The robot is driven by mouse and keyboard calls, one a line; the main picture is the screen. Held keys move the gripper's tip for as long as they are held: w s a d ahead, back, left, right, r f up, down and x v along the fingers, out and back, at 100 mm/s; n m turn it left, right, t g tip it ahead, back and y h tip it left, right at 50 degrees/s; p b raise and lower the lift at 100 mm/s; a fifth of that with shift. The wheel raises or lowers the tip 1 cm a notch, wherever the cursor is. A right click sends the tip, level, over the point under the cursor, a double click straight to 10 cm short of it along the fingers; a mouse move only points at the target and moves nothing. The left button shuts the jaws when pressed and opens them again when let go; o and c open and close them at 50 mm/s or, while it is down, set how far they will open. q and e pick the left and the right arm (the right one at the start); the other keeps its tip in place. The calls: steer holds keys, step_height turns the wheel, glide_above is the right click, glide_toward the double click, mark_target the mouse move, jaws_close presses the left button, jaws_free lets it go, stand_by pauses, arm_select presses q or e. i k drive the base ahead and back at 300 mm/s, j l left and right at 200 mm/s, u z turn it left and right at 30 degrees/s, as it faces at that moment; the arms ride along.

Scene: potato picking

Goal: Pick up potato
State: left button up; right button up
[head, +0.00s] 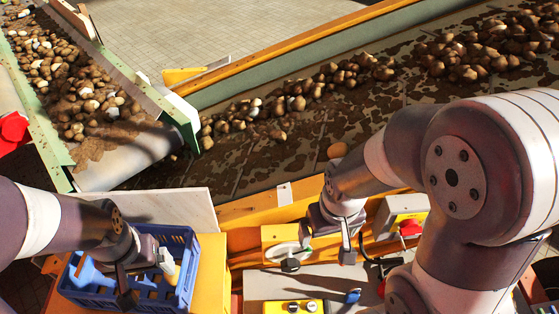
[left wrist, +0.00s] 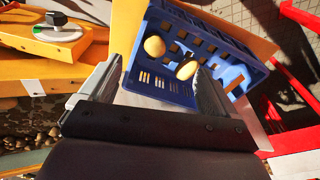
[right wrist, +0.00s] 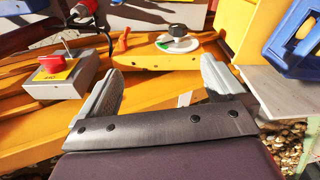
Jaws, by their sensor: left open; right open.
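Many brown potatoes (head: 340,75) lie in a long heap on the dark, muddy belt (head: 300,130). A single potato (head: 337,150) lies apart near my right arm. My left gripper (head: 146,280) is open over the blue crate (head: 188,240). In the left wrist view two pale potatoes, one round (left wrist: 155,46) and one longer (left wrist: 187,70), lie in the crate between and beyond the open fingers (left wrist: 152,90). My right gripper (head: 327,248) is open and empty above the orange frame at the belt's near side. The right wrist view shows nothing between its fingers (right wrist: 160,95).
A second belt (head: 70,90) with potatoes slopes in from the upper left. A control box with a red button (right wrist: 53,68) and a round dial (right wrist: 177,43) stand near my right gripper. A pale board (head: 160,205) stands between belt and crate.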

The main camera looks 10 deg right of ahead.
mark_target(337, 150)
steer(key=l+z, duration=0.15)
steer(key=z, duration=0.3)
steer(key=i+l+z, duration=0.1)
steer(key=z, duration=0.35)
steer(key=l+z, duration=0.1)
steer(key=z, duration=0.35)
steer(key=i+z, duration=0.15)
steer(key=z, duration=0.3)
steer(key=i, duration=0.5)
